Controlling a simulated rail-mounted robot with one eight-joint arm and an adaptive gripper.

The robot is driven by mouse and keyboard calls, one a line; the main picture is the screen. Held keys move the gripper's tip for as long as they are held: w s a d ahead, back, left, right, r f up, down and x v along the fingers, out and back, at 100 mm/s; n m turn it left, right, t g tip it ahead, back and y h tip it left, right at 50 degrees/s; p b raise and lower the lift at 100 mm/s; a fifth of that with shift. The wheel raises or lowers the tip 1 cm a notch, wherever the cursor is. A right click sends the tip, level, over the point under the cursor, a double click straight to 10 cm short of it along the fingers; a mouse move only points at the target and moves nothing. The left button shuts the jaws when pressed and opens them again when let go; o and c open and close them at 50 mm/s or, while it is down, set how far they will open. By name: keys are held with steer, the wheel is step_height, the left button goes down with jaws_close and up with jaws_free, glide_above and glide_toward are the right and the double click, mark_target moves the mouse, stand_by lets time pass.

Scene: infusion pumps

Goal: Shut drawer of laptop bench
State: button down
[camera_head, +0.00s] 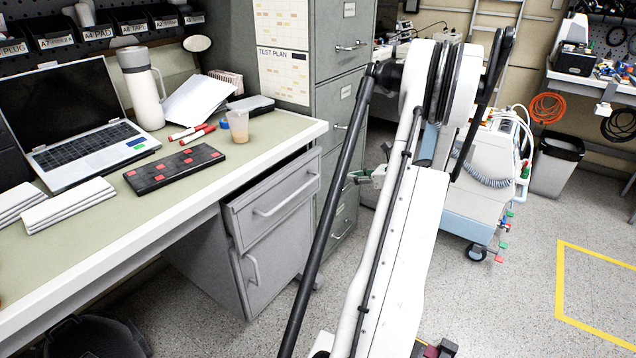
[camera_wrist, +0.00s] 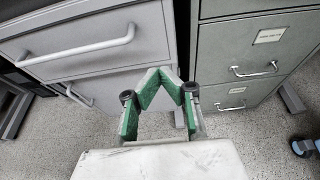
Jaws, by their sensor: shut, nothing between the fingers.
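The laptop bench (camera_head: 190,190) has a grey under-bench cabinet whose top drawer (camera_head: 285,192) stands partly out, with a dark gap showing above its front. The drawer front also shows at the upper left of the wrist view (camera_wrist: 150,35), with its bar handle (camera_wrist: 85,48). My gripper (camera_head: 362,177), with green finger pads, is to the right of the drawer in the head view, partly hidden by my arm. In the wrist view my gripper (camera_wrist: 165,80) is shut and empty, near the drawer's right edge. I cannot tell whether it touches the drawer front.
A grey filing cabinet (camera_head: 338,95) stands right of the bench cabinet, and also in the wrist view (camera_wrist: 250,50). A lower cabinet door (camera_head: 270,255) is beneath the drawer. A laptop (camera_head: 80,115), bottle (camera_head: 140,85) and cup (camera_head: 237,125) stand on the bench. Open floor (camera_head: 510,310) lies right.

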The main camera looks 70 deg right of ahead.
steer(key=r+b+x, duration=0.1)
steer(key=b+x, duration=0.2)
steer(key=x, duration=1)
steer(key=shift+w+r+t, duration=0.2)
steer(key=shift+t, duration=0.2)
steer(key=shift+d, duration=0.2)
